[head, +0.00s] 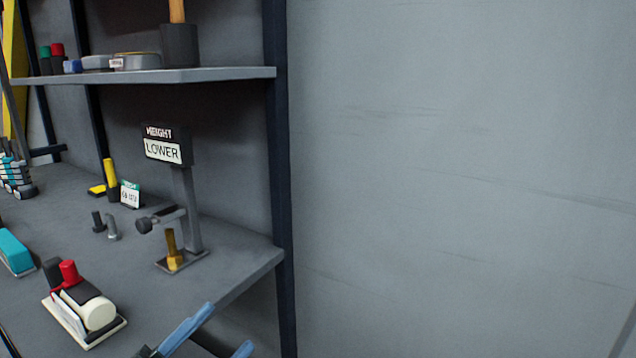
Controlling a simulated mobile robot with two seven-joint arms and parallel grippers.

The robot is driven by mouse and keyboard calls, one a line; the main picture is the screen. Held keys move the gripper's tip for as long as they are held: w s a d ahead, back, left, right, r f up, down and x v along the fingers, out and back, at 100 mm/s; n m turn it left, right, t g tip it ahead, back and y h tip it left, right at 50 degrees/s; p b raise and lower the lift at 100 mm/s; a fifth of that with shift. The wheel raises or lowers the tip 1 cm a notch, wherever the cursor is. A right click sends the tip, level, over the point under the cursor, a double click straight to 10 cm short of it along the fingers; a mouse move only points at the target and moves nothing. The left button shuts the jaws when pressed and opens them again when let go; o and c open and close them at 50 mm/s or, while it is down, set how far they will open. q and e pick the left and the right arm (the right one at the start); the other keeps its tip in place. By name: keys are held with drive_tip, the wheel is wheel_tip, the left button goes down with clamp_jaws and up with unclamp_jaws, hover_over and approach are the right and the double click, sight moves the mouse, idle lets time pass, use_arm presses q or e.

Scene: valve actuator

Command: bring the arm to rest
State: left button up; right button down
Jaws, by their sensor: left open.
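My left gripper (227,327) shows at the bottom edge of the head view, with two blue fingers spread apart and nothing seen between them. It is in front of the workbench's near right edge, and the rest of the arm is mostly out of frame. A device with a red knob and a cream cylinder on a pale base (97,314) sits on the bench to the left of the gripper, apart from it. A height gauge (187,205) stands behind the gripper, with a sign reading "HEIGHT LOWER" and a brass-coloured piece (173,254) on its base. My right gripper is not in view.
The grey workbench (225,282) ends at a dark upright post (279,180). Small bolts (112,230), a yellow marker (110,178) and a teal object (14,251) are on it. A shelf (215,74) hangs above. Bare grey wall (460,180) fills the right side.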

use_arm(q)
drive_tip(key=s+a+f+n+g+y, duration=0.1)
drive_tip(key=s+f+n+y, duration=0.25)
drive_tip(key=f+n, duration=0.3)
drive_tip(key=s+f+n+g+y, duration=0.1)
drive_tip(key=s+f+n+y, duration=0.1)
drive_tip(key=f+n+y, duration=0.45)
drive_tip(key=s+a+f+n+g+y, duration=0.1)
drive_tip(key=s+f+n+y, duration=0.15)
drive_tip(key=f+n, duration=0.45)
wheel_tip(320, 180, up, 2)
drive_tip(key=m+g+p, duration=0.1)
drive_tip(key=p, duration=0.4)
drive_tip(key=m+p, duration=0.1)
drive_tip(key=p, duration=0.4)
drive_tip(key=m+g+y+p, duration=0.1)
drive_tip(key=p, duration=0.4)
drive_tip(key=shift+s+r+g+p, duration=0.1)
drive_tip(key=shift+r+g+p, duration=0.2)
drive_tip(key=shift+p, duration=0.1)
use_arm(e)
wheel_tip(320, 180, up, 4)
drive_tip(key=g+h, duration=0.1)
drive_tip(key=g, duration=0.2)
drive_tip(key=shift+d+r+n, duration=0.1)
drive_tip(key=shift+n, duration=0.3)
use_arm(q)
drive_tip(key=shift+f, duration=0.25)
